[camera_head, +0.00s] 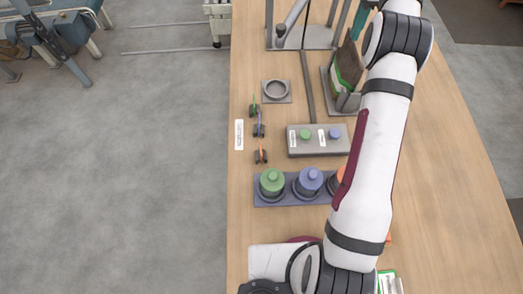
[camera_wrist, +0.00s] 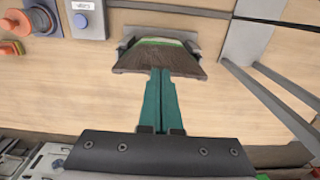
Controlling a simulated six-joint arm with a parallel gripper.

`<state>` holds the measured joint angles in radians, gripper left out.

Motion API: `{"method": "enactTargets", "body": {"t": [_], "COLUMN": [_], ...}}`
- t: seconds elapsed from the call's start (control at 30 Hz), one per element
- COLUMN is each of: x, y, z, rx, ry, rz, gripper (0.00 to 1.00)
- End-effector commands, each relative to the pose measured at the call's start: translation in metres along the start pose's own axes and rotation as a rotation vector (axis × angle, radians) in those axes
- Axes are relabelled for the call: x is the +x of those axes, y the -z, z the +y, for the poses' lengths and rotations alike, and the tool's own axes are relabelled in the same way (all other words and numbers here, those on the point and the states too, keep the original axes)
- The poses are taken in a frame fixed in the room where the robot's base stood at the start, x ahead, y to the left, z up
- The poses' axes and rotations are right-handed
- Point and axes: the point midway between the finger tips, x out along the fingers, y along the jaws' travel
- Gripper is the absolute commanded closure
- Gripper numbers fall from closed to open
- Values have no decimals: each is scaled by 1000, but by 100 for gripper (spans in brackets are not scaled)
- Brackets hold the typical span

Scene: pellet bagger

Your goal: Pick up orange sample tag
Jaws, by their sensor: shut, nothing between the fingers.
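The orange sample tag (camera_head: 261,151) appears to be the small orange piece on a dark holder, nearest in a short row on the table's left side in the head view. A blue tag (camera_head: 260,121) and a green tag (camera_head: 252,106) stand beyond it. My gripper (camera_wrist: 160,73) is shut and empty, its teal fingers together in the wrist view. Its tips are by a brown bag with a green and white band (camera_wrist: 160,54); I cannot tell whether they touch. The orange tag is not seen in the wrist view. In the head view my arm hides most of the gripper.
A rack (camera_head: 262,202) holds green and blue lidded jars and a partly hidden orange one. A grey button box (camera_head: 318,151) lies beyond it. A round ring (camera_head: 276,89) and a metal frame (camera_head: 302,41) stand farther back. The table's left edge runs close to the tags.

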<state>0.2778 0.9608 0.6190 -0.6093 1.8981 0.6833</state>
Motion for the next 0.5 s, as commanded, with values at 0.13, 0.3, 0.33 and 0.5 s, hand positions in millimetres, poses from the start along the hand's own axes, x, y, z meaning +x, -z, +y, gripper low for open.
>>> {"method": "enactTargets", "body": {"t": [0.13,0.3,0.33,0.5], "x": [0,0,0,0], "y": [0,0,0,0], "z": [0,0,0,0], "rx": [0,0,0,0], "ry": [0,0,0,0], "rz": [0,0,0,0], "gripper": [100,100,95,64]}}
